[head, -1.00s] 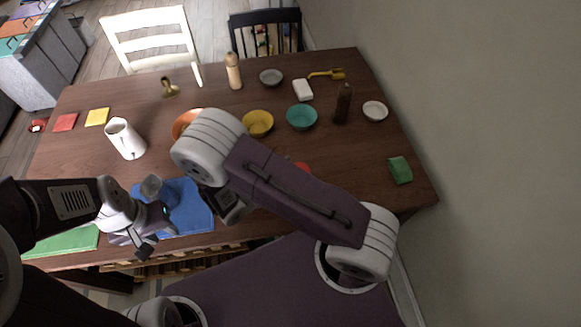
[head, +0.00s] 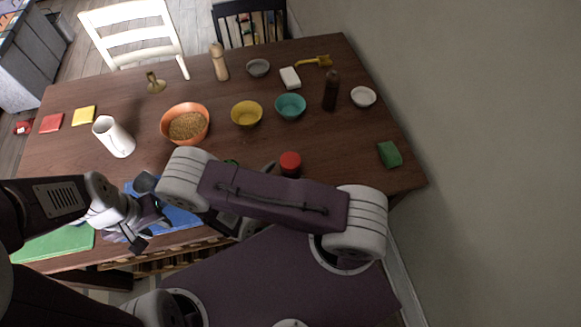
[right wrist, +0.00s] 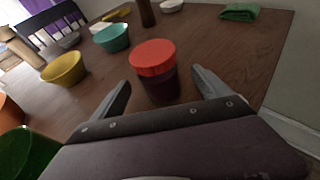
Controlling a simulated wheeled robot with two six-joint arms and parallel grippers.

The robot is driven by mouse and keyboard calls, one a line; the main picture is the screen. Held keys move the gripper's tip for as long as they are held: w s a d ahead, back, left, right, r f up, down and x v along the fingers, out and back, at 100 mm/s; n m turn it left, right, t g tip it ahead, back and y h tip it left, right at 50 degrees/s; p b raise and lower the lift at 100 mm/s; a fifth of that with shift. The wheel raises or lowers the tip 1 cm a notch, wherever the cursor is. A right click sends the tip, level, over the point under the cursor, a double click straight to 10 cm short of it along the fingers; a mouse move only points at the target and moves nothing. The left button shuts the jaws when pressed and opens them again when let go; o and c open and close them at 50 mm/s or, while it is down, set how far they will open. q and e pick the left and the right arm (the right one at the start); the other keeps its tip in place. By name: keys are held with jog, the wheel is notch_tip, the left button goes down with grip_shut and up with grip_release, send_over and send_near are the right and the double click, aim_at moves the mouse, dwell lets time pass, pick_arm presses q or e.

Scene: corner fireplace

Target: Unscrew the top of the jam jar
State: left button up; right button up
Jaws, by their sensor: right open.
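The jam jar has a red lid (head: 290,159) and stands upright on the table, partly hidden by my right arm in the head view. In the right wrist view the jar's dark body (right wrist: 161,88) shows under its red lid (right wrist: 153,57). My right gripper (right wrist: 161,80) is open and empty, its fingers on either side of the jar in the picture. The jar looks just ahead of the fingertips, apart from them. My left gripper (head: 147,213) looks open and empty over the blue mat (head: 180,217), left of the jar.
An orange bowl of grain (head: 185,124), a yellow bowl (head: 246,114) and a teal bowl (head: 290,106) stand behind the jar. A dark bottle (head: 331,90) and a green cloth (head: 390,154) are to the right. A green bowl (right wrist: 28,150) is left of my right gripper.

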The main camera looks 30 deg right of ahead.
jog(key=x, duration=0.5)
jog(key=shift+w+f+p, duration=0.15)
jog(key=shift+f+p, duration=0.05)
jog(key=shift+p, duration=0.15)
jog(key=shift+a+r, duration=0.1)
jog(key=c, duration=1.9)
